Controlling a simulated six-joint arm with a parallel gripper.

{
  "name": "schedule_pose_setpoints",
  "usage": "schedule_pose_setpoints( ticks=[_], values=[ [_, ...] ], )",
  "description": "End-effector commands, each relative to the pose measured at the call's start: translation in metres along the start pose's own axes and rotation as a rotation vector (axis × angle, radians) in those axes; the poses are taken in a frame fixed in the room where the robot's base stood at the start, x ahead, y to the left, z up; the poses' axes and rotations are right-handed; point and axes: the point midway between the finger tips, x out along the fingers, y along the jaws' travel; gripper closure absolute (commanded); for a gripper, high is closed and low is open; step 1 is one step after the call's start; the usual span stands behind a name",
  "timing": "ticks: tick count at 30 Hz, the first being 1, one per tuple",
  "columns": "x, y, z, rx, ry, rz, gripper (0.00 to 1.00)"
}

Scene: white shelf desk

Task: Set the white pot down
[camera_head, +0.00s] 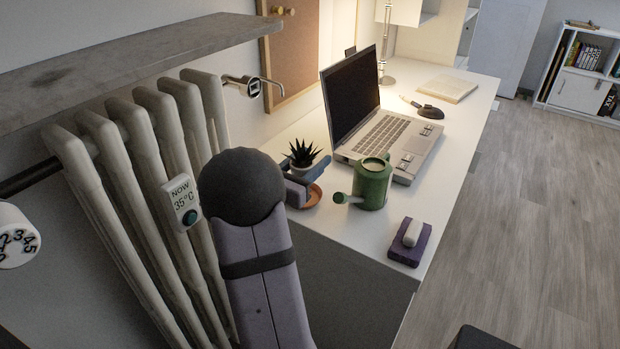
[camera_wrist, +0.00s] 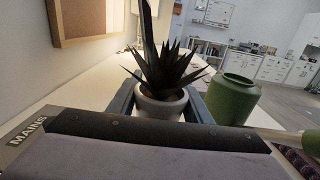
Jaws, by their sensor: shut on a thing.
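The white pot (camera_head: 301,171) holds a dark spiky succulent and stands upright near the left edge of the white desk. It also shows in the wrist view (camera_wrist: 162,108), between the two blue-grey fingers. My gripper (camera_head: 305,181) is shut on the pot, one finger on each side. A terracotta saucer (camera_head: 313,200) is below the pot and fingers in the head view. The fingers hide the pot's base, so I cannot tell whether it touches the saucer.
A green watering can (camera_head: 373,186) stands close to the right of the pot. A purple block with a grey piece (camera_head: 409,243) lies at the front right. A radiator (camera_head: 150,130) is at left.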

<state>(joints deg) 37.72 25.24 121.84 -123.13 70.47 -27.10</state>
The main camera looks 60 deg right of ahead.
Motion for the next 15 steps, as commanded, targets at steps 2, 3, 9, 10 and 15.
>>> schedule_pose_setpoints(
  ticks=[2,3,9,10,15],
  values=[
    [0.0,0.0,-0.005,0.001,-0.002,0.0,0.81],
    [0.0,0.0,-0.006,0.001,-0.002,0.0,0.81],
    [0.0,0.0,-0.01,0.0,-0.002,0.0,0.81],
    [0.0,0.0,-0.012,0.0,-0.001,0.0,0.81],
    [0.0,0.0,-0.033,-0.002,-0.001,0.001,0.81]
  ],
)
